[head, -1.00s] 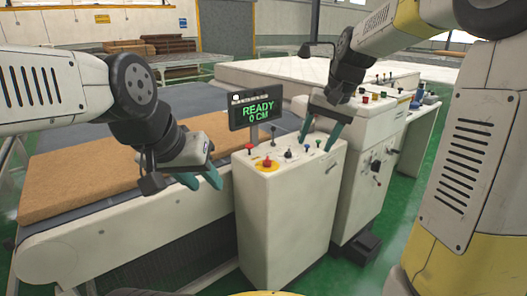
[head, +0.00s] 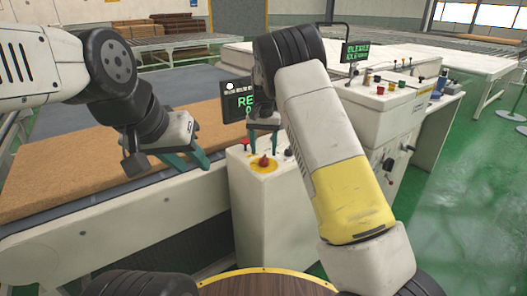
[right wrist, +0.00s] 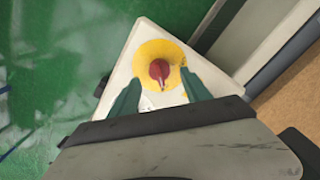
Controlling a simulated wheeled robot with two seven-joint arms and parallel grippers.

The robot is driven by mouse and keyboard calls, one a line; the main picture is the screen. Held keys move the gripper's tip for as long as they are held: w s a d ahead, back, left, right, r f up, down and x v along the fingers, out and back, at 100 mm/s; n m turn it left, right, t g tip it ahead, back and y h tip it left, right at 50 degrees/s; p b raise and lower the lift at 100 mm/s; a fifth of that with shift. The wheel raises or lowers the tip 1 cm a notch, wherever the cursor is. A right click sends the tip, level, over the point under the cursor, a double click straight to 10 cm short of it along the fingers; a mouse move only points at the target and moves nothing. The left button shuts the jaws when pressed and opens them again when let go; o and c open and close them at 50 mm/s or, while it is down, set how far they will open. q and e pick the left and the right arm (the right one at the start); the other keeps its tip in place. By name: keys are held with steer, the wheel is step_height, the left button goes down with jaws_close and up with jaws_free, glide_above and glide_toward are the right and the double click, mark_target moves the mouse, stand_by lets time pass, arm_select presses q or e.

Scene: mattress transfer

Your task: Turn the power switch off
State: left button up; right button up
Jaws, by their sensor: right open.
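The power switch, a red knob (head: 263,161) on a round yellow plate (head: 254,167), sits on top of the near white control box (head: 262,215). In the right wrist view the red knob (right wrist: 159,70) lies just ahead of and between the fingertips, with the yellow plate (right wrist: 146,53) around it. My right gripper (head: 262,145) points down above the knob, fingers open. Its fingertips also show in the right wrist view (right wrist: 160,90); contact with the knob cannot be told. My left gripper (head: 190,164) is open and empty over the conveyor's edge.
A display (head: 238,101), partly hidden by my right arm, stands behind the box. A brown mattress slab (head: 70,170) lies on the conveyor at left. A second control cabinet (head: 395,115) with several buttons stands right.

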mark_target(264, 157)
steer(key=shift+f, duration=2)
jaws_close()
